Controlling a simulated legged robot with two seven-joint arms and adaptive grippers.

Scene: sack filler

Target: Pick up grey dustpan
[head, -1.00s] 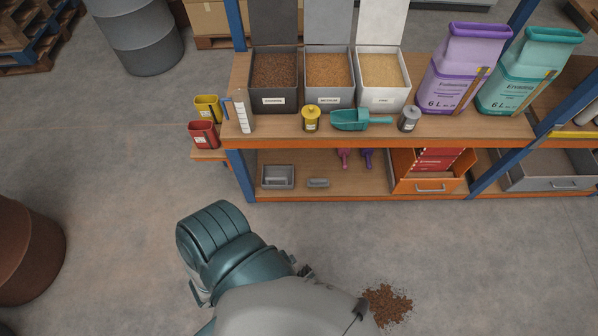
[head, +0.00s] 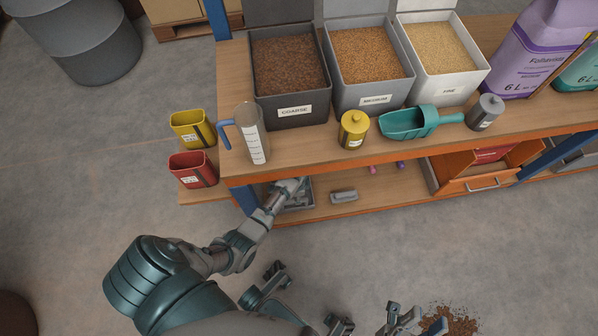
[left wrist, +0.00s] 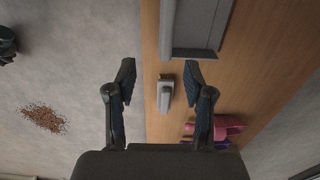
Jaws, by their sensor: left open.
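A grey dustpan, a shallow tray (head: 297,197), lies on the lower shelf at its left end. It also shows at the top of the left wrist view (left wrist: 200,28). My left arm reaches over it and partly hides it in the head view. My left gripper (left wrist: 165,78) is open and empty, its two fingers well apart. A small grey block-like piece (left wrist: 165,95) lies on the shelf between the fingers as seen from the wrist. My right gripper (head: 395,322) is at the bottom edge, partly cut off, near spilled soil.
The upper shelf (head: 350,165) overhangs the lower one and holds several bins, a measuring jug (head: 251,133) and a teal scoop (head: 420,121). A blue post (head: 244,199) stands left of the dustpan. Magenta and purple tools (left wrist: 222,127) lie farther along. Soil (head: 452,320) is on the floor.

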